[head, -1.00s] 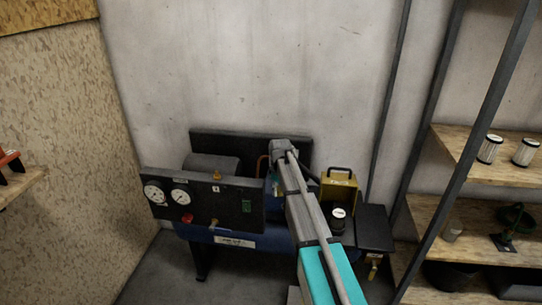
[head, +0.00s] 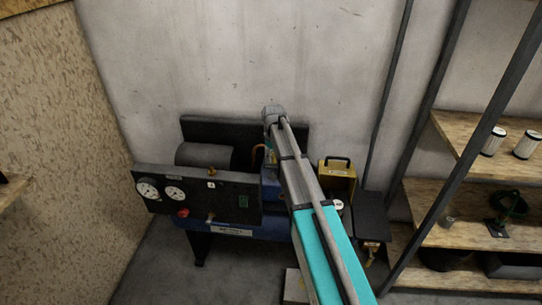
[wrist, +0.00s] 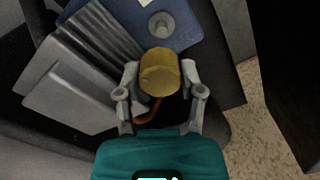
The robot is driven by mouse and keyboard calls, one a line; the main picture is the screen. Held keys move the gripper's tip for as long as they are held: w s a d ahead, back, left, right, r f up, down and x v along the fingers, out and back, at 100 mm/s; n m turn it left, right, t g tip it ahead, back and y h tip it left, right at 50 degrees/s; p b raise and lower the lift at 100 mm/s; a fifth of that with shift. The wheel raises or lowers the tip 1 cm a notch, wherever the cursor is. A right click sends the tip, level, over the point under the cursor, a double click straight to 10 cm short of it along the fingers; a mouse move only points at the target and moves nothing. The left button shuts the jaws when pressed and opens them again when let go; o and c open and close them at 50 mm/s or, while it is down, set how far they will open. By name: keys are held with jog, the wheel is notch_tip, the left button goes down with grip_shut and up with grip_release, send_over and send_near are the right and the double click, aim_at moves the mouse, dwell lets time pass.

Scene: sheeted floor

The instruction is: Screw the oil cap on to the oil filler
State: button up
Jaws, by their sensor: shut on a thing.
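My gripper (wrist: 160,76) is shut on a round yellow oil cap (wrist: 160,66), with one finger on each side of it. In the wrist view the oil filler (wrist: 161,24), a grey round neck with a dark centre, stands on a blue surface just beyond the cap. The cap looks apart from the filler in the picture; its height above the surface is hard to tell. In the head view my arm covers the gripper, the cap and the filler.
The compressor has a dark gauge panel (head: 200,194) and a blue tank (head: 280,228). A finned grey block (wrist: 85,55) and a copper pipe (wrist: 150,112) lie close to my gripper. A yellow box (head: 337,180) stands right of my arm. Shelves (head: 455,220) stand farther right.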

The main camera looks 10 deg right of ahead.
jog(key=shift+a, duration=0.1)
jog(key=shift+f+b, duration=2.9)
jog(key=shift+f+b, duration=1.15)
jog(key=shift+b, duration=0.05)
